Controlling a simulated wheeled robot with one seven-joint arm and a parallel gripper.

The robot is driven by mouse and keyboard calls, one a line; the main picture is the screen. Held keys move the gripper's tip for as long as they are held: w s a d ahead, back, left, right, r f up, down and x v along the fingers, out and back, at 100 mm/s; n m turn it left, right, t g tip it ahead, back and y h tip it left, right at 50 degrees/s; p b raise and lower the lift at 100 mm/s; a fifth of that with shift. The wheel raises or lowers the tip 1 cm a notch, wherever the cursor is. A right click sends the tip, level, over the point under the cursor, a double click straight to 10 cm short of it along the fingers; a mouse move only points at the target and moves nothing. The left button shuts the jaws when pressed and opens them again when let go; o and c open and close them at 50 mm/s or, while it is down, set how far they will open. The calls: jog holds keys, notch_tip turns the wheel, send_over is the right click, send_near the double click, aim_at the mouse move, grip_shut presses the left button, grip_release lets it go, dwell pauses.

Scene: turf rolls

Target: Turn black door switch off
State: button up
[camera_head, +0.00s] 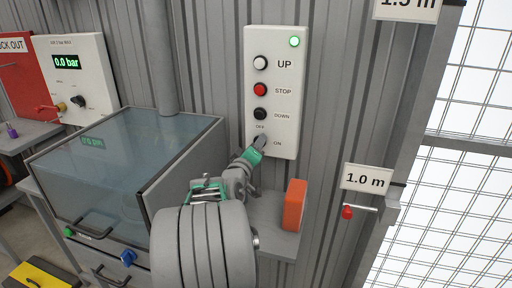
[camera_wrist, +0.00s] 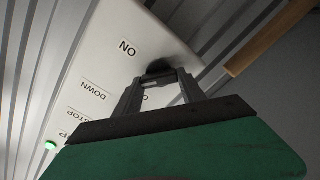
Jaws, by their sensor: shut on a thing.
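The white door control panel (camera_head: 286,130) is on the corrugated wall. Its black door switch (camera_head: 259,140) is at the bottom, with a small label above it and "ON" to its right. My gripper (camera_head: 258,146) reaches up to the switch from below and is shut on it. In the wrist view, my gripper (camera_wrist: 161,74) has both fingertips at the dark switch (camera_wrist: 158,66), beside the "ON" label. The fingers mostly hide the switch, so I cannot tell which way its handle points.
Above the switch are a white UP button (camera_head: 260,63), a red STOP button (camera_head: 260,90), a black DOWN button (camera_head: 260,114) and a lit green lamp (camera_head: 294,41). An orange block (camera_head: 294,205) stands on a grey shelf close to my arm. A glass-topped cabinet (camera_head: 125,150) is at left.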

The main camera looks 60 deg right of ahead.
jog(key=shift+n+p, duration=0.95)
jog(key=shift+n, duration=2.85)
jog(key=shift+f, duration=0.1)
jog(key=o, duration=1.4)
jog(key=shift+c, duration=0.2)
jog(key=s+a+b, duration=0.1)
jog(key=a, duration=0.6)
jog(key=shift+a, duration=0.35)
jog(key=shift+s, duration=0.1)
